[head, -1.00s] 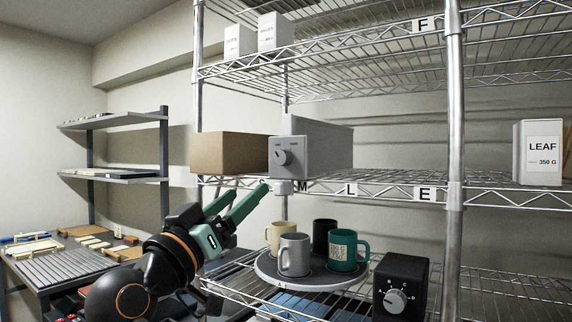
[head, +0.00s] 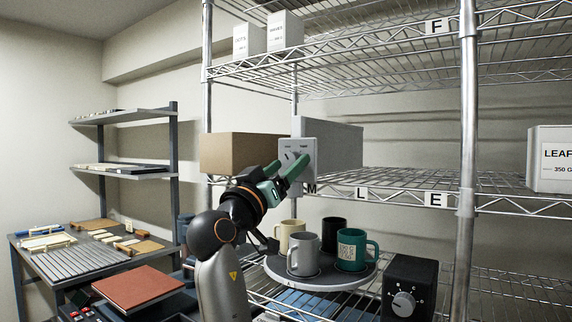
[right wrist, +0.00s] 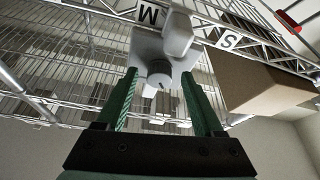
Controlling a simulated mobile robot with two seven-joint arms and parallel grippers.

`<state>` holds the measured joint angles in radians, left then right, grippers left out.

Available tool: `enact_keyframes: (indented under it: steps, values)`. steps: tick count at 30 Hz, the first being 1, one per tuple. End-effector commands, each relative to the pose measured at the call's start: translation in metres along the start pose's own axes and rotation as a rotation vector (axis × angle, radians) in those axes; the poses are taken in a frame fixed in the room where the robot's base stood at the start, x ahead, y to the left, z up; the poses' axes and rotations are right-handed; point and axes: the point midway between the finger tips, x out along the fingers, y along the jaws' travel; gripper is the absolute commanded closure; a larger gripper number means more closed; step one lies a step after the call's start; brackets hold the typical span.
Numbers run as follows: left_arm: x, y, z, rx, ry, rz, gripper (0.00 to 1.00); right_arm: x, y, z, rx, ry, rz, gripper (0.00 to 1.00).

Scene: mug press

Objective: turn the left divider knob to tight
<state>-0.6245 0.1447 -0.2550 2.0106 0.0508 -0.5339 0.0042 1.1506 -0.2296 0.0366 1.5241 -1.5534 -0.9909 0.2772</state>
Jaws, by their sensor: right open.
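The left divider (head: 340,145) is a grey box on the middle shelf, and its front plate (head: 288,145) carries small lettering and a knob that my fingers partly hide. I cannot read the knob's setting. My right gripper (head: 289,168), with green fingers, is open in front of this plate. In the right wrist view the round grey knob (right wrist: 160,75) lies between the open fingers (right wrist: 160,82), with a gap visible on each side. I cannot tell how deep the fingers reach around it. My left gripper is not in view.
A brown cardboard box (head: 238,153) stands left of the divider. Below, several mugs stand on a round grey tray (head: 275,272), beside a black box with a dial (head: 408,290). A white LEAF carton (head: 550,160) stands at right. The shelf between divider and carton is clear.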

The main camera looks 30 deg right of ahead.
Motion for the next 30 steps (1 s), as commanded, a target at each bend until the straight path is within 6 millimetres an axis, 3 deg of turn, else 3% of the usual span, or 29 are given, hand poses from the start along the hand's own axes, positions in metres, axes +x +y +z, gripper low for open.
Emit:
enact_keyframes:
  steps: [7,25,30]
  values:
    - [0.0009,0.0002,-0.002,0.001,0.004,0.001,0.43,0.0007,0.0,0.0002,0.0,0.0,0.0,0.31]
    - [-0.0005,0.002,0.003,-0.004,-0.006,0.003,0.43,0.0003,-0.0001,0.0002,0.0,0.0,0.0,0.98]
    - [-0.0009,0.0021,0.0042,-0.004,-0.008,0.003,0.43,0.0002,-0.0002,0.0002,0.0,-0.001,0.0,1.0]
